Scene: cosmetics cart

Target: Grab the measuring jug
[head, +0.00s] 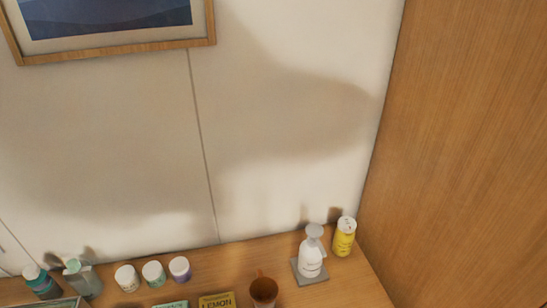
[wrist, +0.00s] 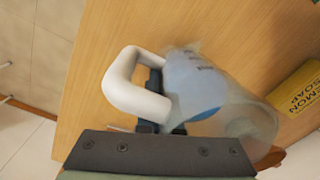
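The measuring jug (wrist: 205,92) is a clear, see-through vessel with a bluish base or contents and a thick white loop handle (wrist: 128,88). In the wrist view it is right in front of my gripper, its handle pointing left. My gripper (wrist: 152,104) has dark fingers at the handle. One dark part shows inside the loop and another below the handle's lower arm. Whether the fingers press on the handle is not clear. Neither the jug nor my gripper shows in the head view.
A yellow lemon soap box (wrist: 297,90) lies right of the jug; it also shows in the head view (head: 217,301) beside a brown cup (head: 263,290). A pump bottle (head: 312,256), a yellow can (head: 343,237) and white-capped jars stand along the wall. The wooden top ends at left in the wrist view.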

